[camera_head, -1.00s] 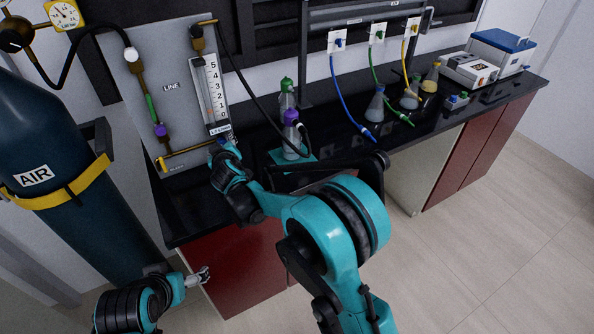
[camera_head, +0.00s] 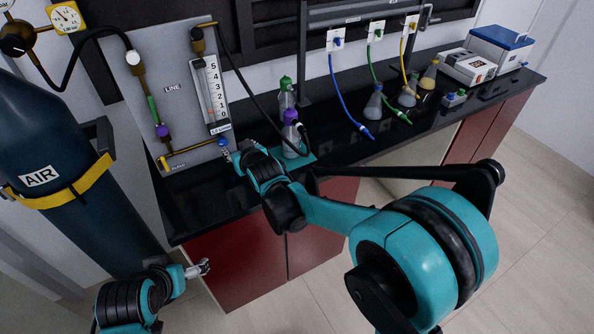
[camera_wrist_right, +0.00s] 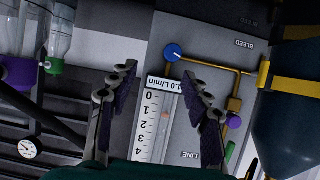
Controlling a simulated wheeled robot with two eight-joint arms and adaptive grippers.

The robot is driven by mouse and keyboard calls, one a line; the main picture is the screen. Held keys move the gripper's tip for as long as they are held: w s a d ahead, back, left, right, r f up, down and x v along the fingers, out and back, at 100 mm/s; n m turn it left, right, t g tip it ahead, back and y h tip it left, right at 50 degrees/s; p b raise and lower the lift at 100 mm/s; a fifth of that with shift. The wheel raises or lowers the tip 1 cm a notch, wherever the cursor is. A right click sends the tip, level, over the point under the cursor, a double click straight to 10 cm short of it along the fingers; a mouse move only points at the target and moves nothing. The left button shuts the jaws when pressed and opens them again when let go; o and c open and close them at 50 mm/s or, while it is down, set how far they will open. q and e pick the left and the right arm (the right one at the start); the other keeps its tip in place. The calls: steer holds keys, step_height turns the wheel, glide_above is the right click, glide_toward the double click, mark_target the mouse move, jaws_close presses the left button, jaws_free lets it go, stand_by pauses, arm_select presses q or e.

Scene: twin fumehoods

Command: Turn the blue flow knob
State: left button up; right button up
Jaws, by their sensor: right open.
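The blue flow knob (camera_wrist_right: 173,53) has a white mark and shows whole in the right wrist view, upper middle, at the end of the flowmeter scale (camera_wrist_right: 156,125). In the head view, the knob (camera_head: 223,142) is at the foot of the upright flowmeter (camera_head: 212,95), beside my right gripper (camera_head: 230,153). In the right wrist view my right gripper (camera_wrist_right: 159,72) is open, its fingers on either side of the scale. The knob appears beyond the fingertips, with nothing gripped. My left gripper (camera_head: 204,268) hangs low in front of the red cabinet; its fingers are too small to judge.
The grey line panel (camera_head: 172,60) carries yellow pipes and a purple fitting (camera_head: 162,131). A bottle with a purple cap (camera_head: 291,132) stands right of my right gripper. The AIR cylinder (camera_head: 50,170) is at the left. Flasks (camera_head: 373,105) stand farther right.

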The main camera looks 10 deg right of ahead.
steer(key=s+d+r+m+g+h+p, duration=0.1)
steer(key=s+d+r+g+h+p, duration=0.1)
steer(key=s+d, duration=1.1)
steer(key=shift+s+d+r+m+g, duration=0.25)
steer(key=shift+s+r+g, duration=0.45)
steer(key=shift+s, duration=1.4)
steer(key=shift+r, duration=0.15)
steer(key=s+d+f+g, duration=0.1)
steer(key=s+d+f, duration=0.1)
steer(key=s, duration=0.5)
steer(key=s+d+f+m+g+h, duration=0.1)
steer(key=s+d+f, duration=0.2)
steer(key=s, duration=0.4)
steer(key=shift+s, duration=0.4)
steer(key=shift+d, duration=0.1)
stand_by(1.0)
